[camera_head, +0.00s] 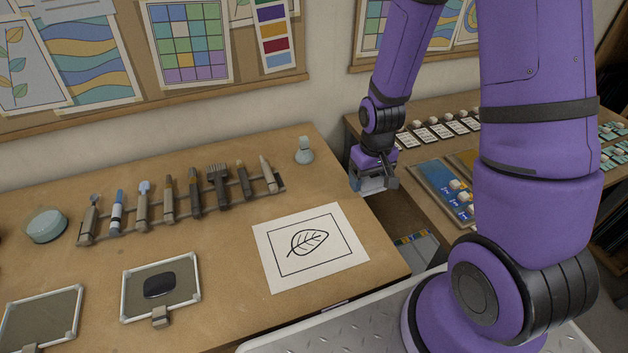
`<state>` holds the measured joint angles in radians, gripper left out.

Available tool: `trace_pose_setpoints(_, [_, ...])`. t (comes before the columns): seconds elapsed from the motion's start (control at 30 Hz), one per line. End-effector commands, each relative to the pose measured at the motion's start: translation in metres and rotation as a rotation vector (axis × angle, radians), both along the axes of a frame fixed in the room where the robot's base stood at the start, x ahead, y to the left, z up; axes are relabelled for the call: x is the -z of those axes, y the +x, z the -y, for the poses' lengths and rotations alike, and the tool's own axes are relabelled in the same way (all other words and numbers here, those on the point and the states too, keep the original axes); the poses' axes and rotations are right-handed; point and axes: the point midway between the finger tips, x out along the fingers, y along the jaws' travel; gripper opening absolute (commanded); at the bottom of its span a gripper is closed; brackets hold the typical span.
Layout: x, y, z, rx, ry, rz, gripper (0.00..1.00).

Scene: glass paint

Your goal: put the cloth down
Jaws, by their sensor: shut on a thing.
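My gripper (374,180) hangs at the end of my purple arm, just beyond the right edge of the wooden table (225,255), beside the second bench. It is shut on the cloth, of which little shows; a small grey-blue patch appears at the fingers, and I cannot clearly separate it from the gripper. The gripper is above and to the right of a white sheet with a leaf drawing (335,252) and apart from it.
A rack of brushes and tools (185,215) runs along the table's back. A small grey-green bottle (304,152) stands near the back right corner. Framed panes (189,298) lie at the front, one with a dark oval. The right bench holds a blue tray (430,178) and several cards.

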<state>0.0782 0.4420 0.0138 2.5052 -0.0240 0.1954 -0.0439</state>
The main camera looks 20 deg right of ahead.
Motion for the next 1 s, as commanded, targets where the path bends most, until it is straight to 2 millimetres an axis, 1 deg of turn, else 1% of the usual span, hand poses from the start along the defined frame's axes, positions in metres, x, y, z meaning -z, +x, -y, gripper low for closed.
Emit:
trace_pose_setpoints(0.03, [0.000,-0.008,0.001,0.002,-0.001,0.000,0.55])
trace_pose_setpoints(0.07, [0.000,-0.011,0.000,0.002,-0.001,0.001,0.55])
trace_pose_setpoints(0.17, [0.000,-0.009,-0.005,0.000,-0.001,0.001,0.55])
trace_pose_setpoints(0.27, [0.002,0.006,-0.016,-0.003,-0.001,0.002,0.55])
trace_pose_setpoints(0.6, [0.010,0.070,-0.063,-0.001,-0.001,0.003,0.55])
trace_pose_setpoints(0.7, [0.012,0.086,-0.074,-0.001,-0.001,0.002,0.55])
trace_pose_setpoints(0.83, [0.013,0.100,-0.084,0.001,-0.002,0.001,0.55])
trace_pose_setpoints(1.0, [0.014,0.107,-0.089,0.001,-0.001,0.001,0.55])
